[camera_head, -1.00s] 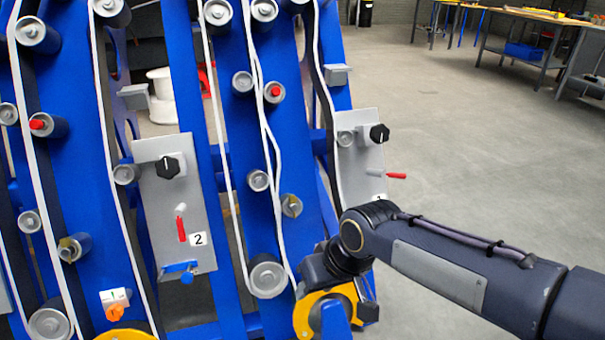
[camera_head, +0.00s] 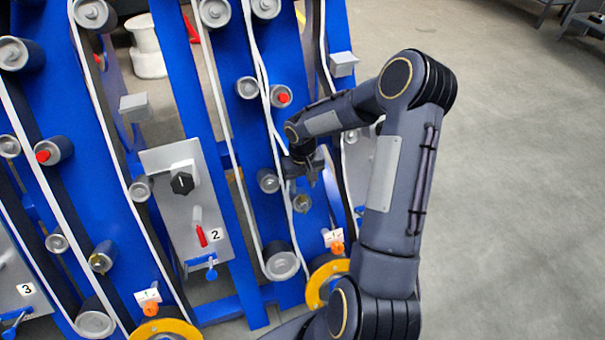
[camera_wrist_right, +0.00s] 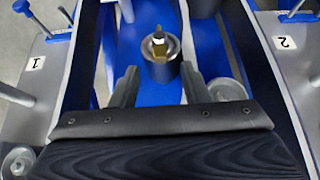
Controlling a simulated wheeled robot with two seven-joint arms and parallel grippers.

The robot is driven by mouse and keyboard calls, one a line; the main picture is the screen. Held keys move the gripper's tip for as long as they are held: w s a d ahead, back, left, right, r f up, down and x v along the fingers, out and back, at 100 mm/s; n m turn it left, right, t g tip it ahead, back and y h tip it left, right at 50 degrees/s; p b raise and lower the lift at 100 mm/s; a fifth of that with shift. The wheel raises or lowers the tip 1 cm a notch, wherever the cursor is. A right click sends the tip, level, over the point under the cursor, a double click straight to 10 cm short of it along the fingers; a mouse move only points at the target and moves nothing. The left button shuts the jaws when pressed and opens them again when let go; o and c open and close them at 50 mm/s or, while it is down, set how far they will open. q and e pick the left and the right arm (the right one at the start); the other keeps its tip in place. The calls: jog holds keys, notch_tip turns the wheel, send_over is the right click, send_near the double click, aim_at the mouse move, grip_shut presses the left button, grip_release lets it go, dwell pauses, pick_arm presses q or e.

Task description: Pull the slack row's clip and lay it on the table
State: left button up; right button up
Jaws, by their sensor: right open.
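My right gripper (camera_head: 308,178) reaches the row between plates 2 and 1, where the white belt (camera_head: 262,85) looks wavy and loose. In the right wrist view the gripper (camera_wrist_right: 160,70) is open and empty. Just beyond its fingertips stands a grey post with a brass-coloured tip (camera_wrist_right: 159,46), roughly centred between them. The same brass-tipped post shows in the head view (camera_head: 302,203), just below the gripper. I cannot tell for sure whether the brass piece is the clip. The left gripper is out of view.
Plate 2 (camera_head: 185,200) has a black knob and red lever. A white tag with an orange knob (camera_head: 337,248) sits above a yellow wheel (camera_head: 322,284). Red-tipped rollers (camera_head: 283,98) and grey rollers line the blue frame. Open floor (camera_head: 510,200) lies right; no table is clearly visible.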

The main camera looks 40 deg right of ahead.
aim_at(303, 197)
jog(key=shift+f, duration=2.65)
grip_shut()
